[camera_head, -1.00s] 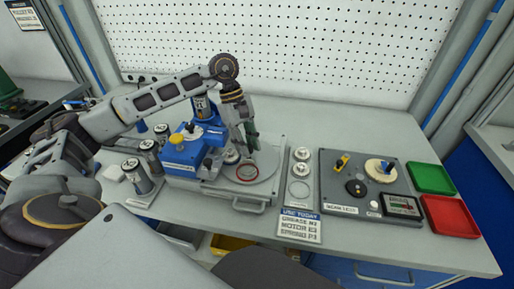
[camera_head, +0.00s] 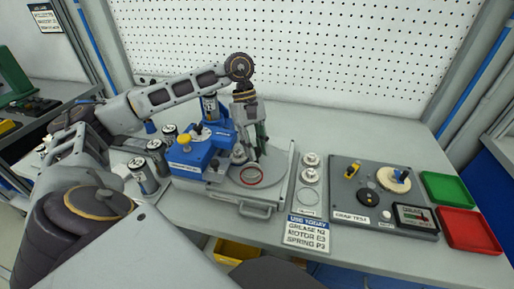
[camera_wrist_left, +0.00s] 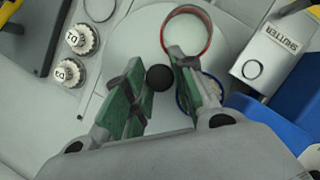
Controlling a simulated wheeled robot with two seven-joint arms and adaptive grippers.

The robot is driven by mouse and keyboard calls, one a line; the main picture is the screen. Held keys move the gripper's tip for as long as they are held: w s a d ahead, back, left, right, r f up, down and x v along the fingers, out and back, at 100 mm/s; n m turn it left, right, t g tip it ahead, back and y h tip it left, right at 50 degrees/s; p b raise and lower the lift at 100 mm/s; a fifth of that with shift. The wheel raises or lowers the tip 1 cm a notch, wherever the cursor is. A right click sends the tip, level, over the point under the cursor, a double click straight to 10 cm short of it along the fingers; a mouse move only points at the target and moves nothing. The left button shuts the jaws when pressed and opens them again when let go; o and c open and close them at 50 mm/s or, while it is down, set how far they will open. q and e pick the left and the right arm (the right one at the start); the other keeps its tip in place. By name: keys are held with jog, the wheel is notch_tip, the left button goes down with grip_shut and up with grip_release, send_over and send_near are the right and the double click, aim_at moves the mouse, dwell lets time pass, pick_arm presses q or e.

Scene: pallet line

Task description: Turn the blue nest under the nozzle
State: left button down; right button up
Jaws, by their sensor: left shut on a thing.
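A light grey turntable disc (camera_head: 277,163) sits right of the blue machine (camera_head: 190,157). A red-rimmed nest (camera_head: 250,185) lies on its front part; it also shows in the left wrist view (camera_wrist_left: 164,40). The blue-rimmed nest (camera_wrist_left: 181,103) is partly hidden behind a finger in the left wrist view, and I cannot make it out in the head view. My left gripper (camera_head: 253,152) is over the disc, its green-padded fingers shut on a round black knob (camera_wrist_left: 159,77) near the disc's middle. I cannot clearly make out the nozzle. My right gripper is not in view.
A box marked SHUTTER (camera_wrist_left: 272,52) stands close by the disc. Several canisters (camera_head: 157,153) stand left of the machine.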

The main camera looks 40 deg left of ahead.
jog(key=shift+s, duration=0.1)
pick_arm(q)
jog(key=c, duration=1.2)
grip_release()
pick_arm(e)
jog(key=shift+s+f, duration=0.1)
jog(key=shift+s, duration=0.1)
pick_arm(q)
jog(key=shift+a+r, duration=0.1)
jog(key=shift+r, duration=0.05)
jog(key=shift+v, duration=5.85)
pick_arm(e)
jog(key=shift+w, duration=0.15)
pick_arm(q)
jog(key=shift+r+p, duration=10.95)
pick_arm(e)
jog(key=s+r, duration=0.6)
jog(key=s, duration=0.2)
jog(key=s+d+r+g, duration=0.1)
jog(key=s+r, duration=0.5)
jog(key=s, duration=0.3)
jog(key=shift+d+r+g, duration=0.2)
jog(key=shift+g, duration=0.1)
